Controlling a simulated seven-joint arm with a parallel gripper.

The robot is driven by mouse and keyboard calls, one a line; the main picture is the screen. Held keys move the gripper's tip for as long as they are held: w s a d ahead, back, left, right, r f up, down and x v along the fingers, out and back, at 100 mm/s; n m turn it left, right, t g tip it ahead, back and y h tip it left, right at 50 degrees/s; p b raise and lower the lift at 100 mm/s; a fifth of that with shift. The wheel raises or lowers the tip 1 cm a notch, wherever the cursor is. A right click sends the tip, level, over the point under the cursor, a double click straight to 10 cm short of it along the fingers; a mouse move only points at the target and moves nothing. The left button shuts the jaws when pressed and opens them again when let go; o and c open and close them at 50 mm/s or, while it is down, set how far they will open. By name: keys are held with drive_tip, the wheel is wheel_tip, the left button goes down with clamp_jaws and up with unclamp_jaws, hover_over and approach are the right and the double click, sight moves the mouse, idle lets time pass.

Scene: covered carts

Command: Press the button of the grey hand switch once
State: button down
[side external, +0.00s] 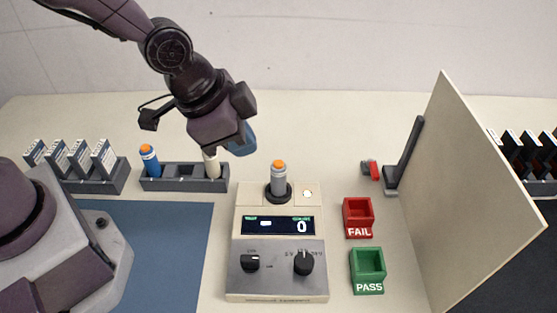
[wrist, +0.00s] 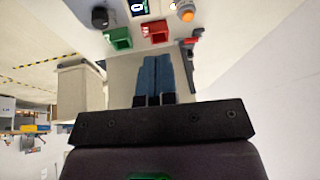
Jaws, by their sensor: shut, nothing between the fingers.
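The grey hand switch (side external: 279,184) stands upright in a black socket on top of the beige tester (side external: 240,215), with its orange button (side external: 279,164) facing up. In the wrist view the orange button (wrist: 185,12) shows at the top edge. My gripper (side external: 243,143) is shut and empty, up and to the left of the switch in the side view, apart from it. Its blue fingers (wrist: 155,75) lie side by side in the wrist view. The tester's display (side external: 278,226) reads 0, and a small lamp (side external: 307,194) looks bright.
A rack (side external: 185,185) holds a blue switch (side external: 149,160) and a white one (side external: 212,163). A red FAIL bin (side external: 358,217) and a green PASS bin (side external: 367,270) stand right of the tester. A tall beige panel (side external: 462,200) stands farther right, near a dark post (side external: 407,150).

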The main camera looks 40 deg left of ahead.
drive_tip(key=w+m+t, duration=0.1)
drive_tip(key=w+t, duration=0.1)
drive_tip(key=w, duration=0.1)
wheel_tip(320, 180, up, 2)
drive_tip(key=m+t, duration=0.2)
drive_tip(key=t, duration=0.1)
hover_over(279, 165)
drive_tip(key=shift+y, duration=0.3)
drive_tip(key=shift+f, duration=4.35)
drive_tip(key=shift+f, duration=0.1)
drive_tip(key=shift+f, duration=0.35)
